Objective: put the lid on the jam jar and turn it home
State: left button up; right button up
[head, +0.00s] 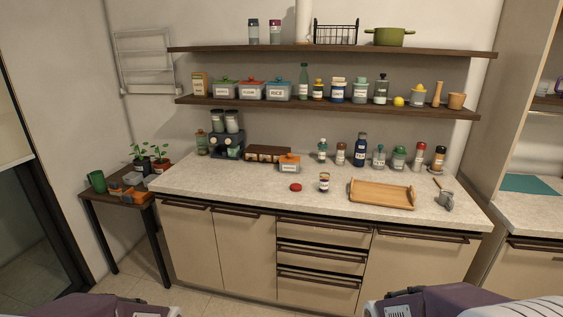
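A small jar (324,183) with dark contents and a pale label stands upright on the light stone counter, left of the wooden tray; it looks like the jam jar. A red round lid (295,187) lies on the counter just left of the jar, apart from it. The jar's top looks pale; I cannot tell its thread or opening at this size. Neither of my grippers shows; only purple and grey parts of my own body appear at the bottom edge.
A wooden tray (381,194) lies right of the jar. An orange-lidded container (289,163) stands behind the lid, with several bottles along the wall. A grey mortar-like object (446,201) sits at the right end. The counter front (240,192) left of the lid is clear.

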aim_at(325, 177)
jog(key=i, duration=2.3)
jog(key=u, duration=0.6)
